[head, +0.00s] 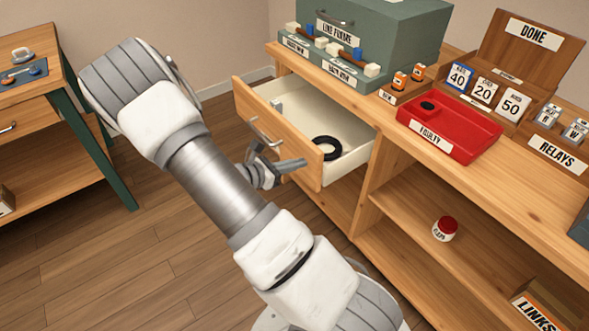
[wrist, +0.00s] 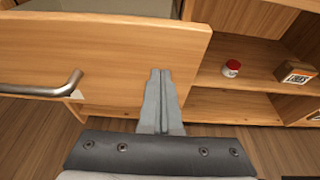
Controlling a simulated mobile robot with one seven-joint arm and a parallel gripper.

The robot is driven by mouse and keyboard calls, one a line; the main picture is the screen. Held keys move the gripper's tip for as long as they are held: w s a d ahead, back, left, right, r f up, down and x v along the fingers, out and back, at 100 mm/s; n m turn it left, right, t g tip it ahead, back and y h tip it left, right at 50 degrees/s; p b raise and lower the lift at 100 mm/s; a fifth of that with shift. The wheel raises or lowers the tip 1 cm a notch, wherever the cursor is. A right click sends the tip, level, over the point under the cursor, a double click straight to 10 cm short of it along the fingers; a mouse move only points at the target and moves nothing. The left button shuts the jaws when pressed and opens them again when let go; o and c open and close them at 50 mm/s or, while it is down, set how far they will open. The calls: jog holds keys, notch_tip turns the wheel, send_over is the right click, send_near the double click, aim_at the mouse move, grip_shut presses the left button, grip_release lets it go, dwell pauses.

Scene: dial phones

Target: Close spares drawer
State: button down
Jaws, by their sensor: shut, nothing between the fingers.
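The drawer (head: 303,160) stands pulled out of the wooden bench, with its pale inside showing. A black ring (head: 327,148) and a small grey item (head: 277,105) lie in it. Its wooden front with a metal handle (head: 263,131) faces my arm. In the wrist view the drawer front (wrist: 100,52) fills the upper left, with the handle (wrist: 45,88) at the left. My gripper (wrist: 160,72) is shut and empty, its fingertips over the right part of the front. In the head view my gripper (head: 300,163) is close to the front; contact cannot be told.
The bench top bears a red FAULTY tray (head: 450,127), a green line-finder box (head: 375,40), a RELAYS box (head: 560,150) and number cards. A red-capped jar (head: 444,229) and a LINKS box (head: 535,308) are on lower shelves. Another table (head: 75,130) stands left; the floor between is clear.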

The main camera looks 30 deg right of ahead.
jog(key=d, duration=0.7)
jog(key=d+b, duration=0.1)
jog(key=d, duration=1.4)
jog(key=shift+w+b, duration=0.4)
jog(key=shift+d, duration=0.8)
jog(key=shift+d+r, duration=0.1)
jog(key=shift+r, duration=0.1)
